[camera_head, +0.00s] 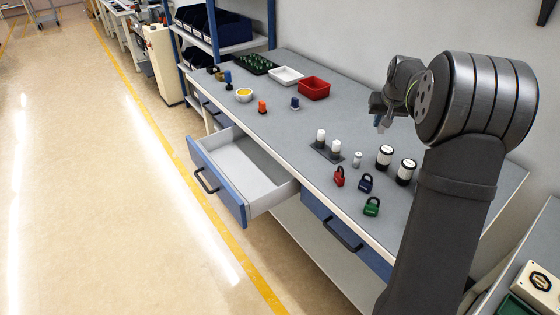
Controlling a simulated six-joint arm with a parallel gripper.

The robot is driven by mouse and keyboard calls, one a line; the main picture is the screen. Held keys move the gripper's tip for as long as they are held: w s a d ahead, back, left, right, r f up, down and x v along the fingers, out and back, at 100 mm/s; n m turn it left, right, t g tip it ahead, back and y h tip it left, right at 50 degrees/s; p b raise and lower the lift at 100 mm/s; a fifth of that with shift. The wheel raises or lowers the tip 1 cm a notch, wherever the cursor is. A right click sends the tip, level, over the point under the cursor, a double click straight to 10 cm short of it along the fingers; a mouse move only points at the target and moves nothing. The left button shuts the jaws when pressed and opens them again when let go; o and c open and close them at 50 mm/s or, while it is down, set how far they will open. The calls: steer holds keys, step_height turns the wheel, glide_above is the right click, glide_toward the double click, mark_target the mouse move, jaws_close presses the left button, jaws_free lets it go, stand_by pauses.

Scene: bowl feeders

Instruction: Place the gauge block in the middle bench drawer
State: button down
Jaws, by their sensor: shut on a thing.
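The middle bench drawer (217,183) stands pulled open at the bench's front, with a blue front and a black handle. Its pale inside looks empty. My gripper (381,120) is above the back right of the bench, far to the right of the drawer and partly hidden by my own arm. It is shut on a small greyish piece, the gauge block (381,128), which shows only as a small tip below the jaws. Its shape is too small to make out.
Red, blue and green padlocks (371,206), white-topped jars (384,157) and a small metal weight (357,159) stand on the bench right of the drawer. A red bin (314,88) and white tray (286,76) lie at the back. A closed drawer (345,235) is at right.

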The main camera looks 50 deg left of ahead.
steer(key=s+a+n+g, duration=0.2)
steer(key=s+a+n, duration=0.3)
steer(key=s+a, duration=0.85)
steer(key=n+g+y, duration=0.1)
steer(key=n, duration=0.3)
glide_above(257, 196)
steer(key=d, duration=0.1)
steer(key=f, duration=3.3)
steer(key=shift+d+f, duration=0.3)
steer(key=shift+f, duration=0.05)
steer(key=shift+f, duration=0.1)
steer(key=c, duration=1.3)
jaws_free()
